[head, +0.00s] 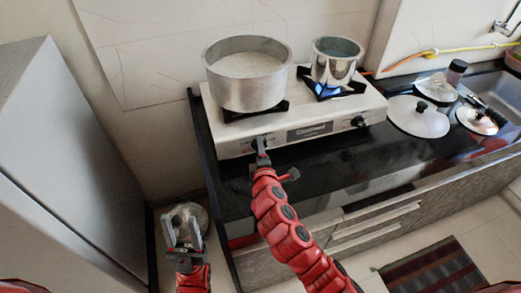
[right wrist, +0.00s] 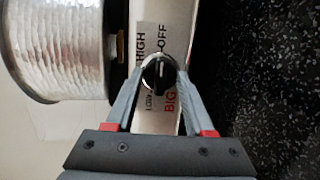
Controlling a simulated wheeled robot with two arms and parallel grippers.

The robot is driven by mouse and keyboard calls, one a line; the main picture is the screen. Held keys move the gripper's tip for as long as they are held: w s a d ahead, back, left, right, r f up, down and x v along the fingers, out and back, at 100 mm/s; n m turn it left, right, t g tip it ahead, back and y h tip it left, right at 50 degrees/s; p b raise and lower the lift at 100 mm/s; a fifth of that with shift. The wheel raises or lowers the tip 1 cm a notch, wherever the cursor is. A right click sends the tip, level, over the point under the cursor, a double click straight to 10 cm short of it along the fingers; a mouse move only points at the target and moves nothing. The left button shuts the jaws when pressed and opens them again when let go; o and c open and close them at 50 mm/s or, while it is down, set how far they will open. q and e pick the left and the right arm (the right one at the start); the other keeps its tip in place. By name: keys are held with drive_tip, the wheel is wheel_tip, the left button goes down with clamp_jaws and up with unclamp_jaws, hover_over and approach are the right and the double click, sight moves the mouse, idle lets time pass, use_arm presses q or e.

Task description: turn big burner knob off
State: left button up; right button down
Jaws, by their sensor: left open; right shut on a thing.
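The white stove (head: 295,117) stands on the black counter. Its big burner knob is under the big pot, hidden behind my right gripper in the head view. In the right wrist view the black knob (right wrist: 158,75) sits between my fingertips, beside labels reading HIGH, OFF, LOW and BIG. My right gripper (right wrist: 158,78) is shut on this knob; in the head view it also shows at the stove's front (head: 261,145). The other knob (head: 358,121) is at the right of the front panel. My left gripper (head: 183,232) is open and empty, low at the left.
A big pot (head: 247,82) stands on the left burner and a smaller pot (head: 334,66) on the right burner, with blue flame under it. Lids (head: 418,117) lie on the counter to the right. A grey cabinet (head: 70,150) stands at the left.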

drive_tip(key=shift+f, duration=0.1)
idle(0.3)
drive_tip(key=shift+c, duration=1.3)
unclamp_jaws()
drive_tip(key=p+v, duration=0.2)
drive_tip(key=v, duration=1.5)
drive_tip(key=shift+s, duration=0.15)
